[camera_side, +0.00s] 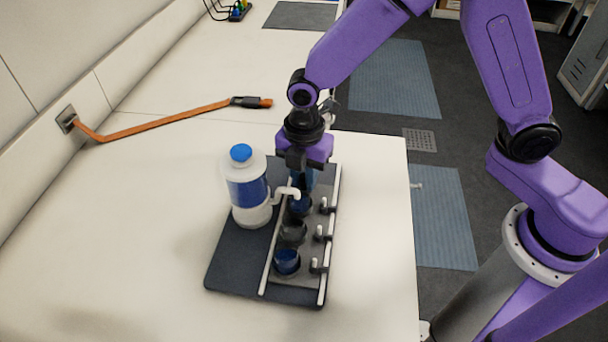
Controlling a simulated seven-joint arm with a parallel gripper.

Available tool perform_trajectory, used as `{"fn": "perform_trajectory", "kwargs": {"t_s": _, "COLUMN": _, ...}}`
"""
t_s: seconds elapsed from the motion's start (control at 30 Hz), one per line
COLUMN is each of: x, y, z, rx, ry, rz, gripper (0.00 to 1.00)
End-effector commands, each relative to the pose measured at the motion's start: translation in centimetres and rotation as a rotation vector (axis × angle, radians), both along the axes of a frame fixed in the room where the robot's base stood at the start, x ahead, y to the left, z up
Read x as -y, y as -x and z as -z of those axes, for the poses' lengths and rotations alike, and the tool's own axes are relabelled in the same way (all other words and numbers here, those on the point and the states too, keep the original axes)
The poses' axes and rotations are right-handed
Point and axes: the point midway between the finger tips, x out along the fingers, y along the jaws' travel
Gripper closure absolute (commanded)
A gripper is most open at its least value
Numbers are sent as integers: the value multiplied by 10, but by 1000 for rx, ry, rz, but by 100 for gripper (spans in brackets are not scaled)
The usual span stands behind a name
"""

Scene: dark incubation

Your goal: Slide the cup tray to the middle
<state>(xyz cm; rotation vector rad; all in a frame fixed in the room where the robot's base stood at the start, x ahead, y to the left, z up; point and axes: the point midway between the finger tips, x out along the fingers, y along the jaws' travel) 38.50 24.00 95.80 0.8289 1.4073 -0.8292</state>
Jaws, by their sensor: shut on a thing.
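The cup tray (275,280) is a grey strip between two white rails on a dark board (232,265). Several dark blue and dark grey cups stand in a row on it, including a near blue cup (287,262), a dark middle cup (292,234) and a farther blue cup (299,207). My gripper (303,186) points down at the far end of this row. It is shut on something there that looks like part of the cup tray. Its fingertips and the exact place of the hold are mostly hidden.
A white bottle (247,190) with blue cap and blue band stands on the board left of the tray, its pale spout (288,191) reaching over the row. An orange strap (160,123) lies farther back. The bench front left is clear.

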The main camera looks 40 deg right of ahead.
Motion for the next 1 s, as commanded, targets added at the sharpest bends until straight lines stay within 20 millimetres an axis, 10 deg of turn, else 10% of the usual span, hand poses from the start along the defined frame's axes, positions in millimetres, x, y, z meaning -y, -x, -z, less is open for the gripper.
{"fn": "perform_trajectory", "kwargs": {"t_s": 0.53, "x": 29, "y": -29, "z": -1, "rx": 1, "ry": 0, "rz": 1, "gripper": 100}}
{"fn": "perform_trajectory", "kwargs": {"t_s": 0.63, "x": 29, "y": -29, "z": -1, "rx": 1, "ry": 0, "rz": 1, "gripper": 54}}
{"fn": "perform_trajectory", "kwargs": {"t_s": 1.0, "x": 29, "y": -28, "z": -4, "rx": 1, "ry": 0, "rz": 1, "gripper": 54}}
